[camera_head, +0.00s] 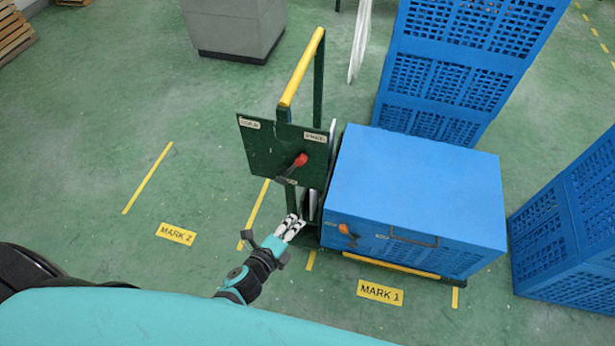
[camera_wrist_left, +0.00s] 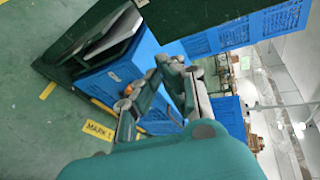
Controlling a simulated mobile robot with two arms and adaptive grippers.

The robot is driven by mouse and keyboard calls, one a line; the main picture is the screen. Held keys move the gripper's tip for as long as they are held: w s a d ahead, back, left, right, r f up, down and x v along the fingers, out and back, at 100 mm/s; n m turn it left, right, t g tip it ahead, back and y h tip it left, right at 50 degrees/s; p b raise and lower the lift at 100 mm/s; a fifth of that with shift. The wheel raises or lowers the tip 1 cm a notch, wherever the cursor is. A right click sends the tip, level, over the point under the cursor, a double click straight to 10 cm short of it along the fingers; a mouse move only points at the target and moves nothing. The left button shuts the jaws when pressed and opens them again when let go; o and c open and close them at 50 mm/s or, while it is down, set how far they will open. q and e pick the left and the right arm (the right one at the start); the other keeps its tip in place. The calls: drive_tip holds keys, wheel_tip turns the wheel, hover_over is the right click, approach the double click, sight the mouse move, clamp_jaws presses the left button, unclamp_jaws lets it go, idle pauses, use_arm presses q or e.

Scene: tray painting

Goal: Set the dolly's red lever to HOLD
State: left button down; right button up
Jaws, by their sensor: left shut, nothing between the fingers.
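The dolly has a dark green upright panel (camera_head: 265,150) below a yellow handle bar (camera_head: 302,66). The red lever (camera_head: 300,160) is on the panel's lower right part, its red knob tilted up and to the right. One small pale label (camera_head: 250,123) is at the panel's upper left and another label (camera_head: 314,137) at its right; I cannot read them surely. My left gripper (camera_head: 291,226) is shut and empty, below the lever and apart from it in the picture. Its fingers also show in the left wrist view (camera_wrist_left: 163,68), where I cannot make out the lever. My right gripper is out of view.
A blue box (camera_head: 415,180) with an orange latch (camera_head: 346,231) rides on the dolly, right of the panel. Blue crates (camera_head: 455,70) stack behind it and another blue crate (camera_head: 570,230) stands right. Floor left of the dolly, around the MARK 2 label (camera_head: 176,234), is clear.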

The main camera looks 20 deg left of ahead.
sight(294, 167)
use_arm(q)
wheel_tip(294, 167, up, 8)
drive_tip(key=w+d+m+t+h, duration=0.1)
drive_tip(key=w+m, duration=0.1)
drive_tip(key=m, duration=0.2)
drive_tip(key=shift+d+f+m+t, duration=0.15)
drive_tip(key=shift+m+t, duration=0.15)
drive_tip(key=shift+w, duration=0.1)
drive_tip(key=w+p, duration=0.2)
drive_tip(key=w, duration=0.7)
drive_tip(key=shift+w+a, duration=0.15)
drive_tip(key=shift+a, duration=0.15)
drive_tip(key=shift+a+r, duration=0.15)
drive_tip(key=shift+r, duration=0.05)
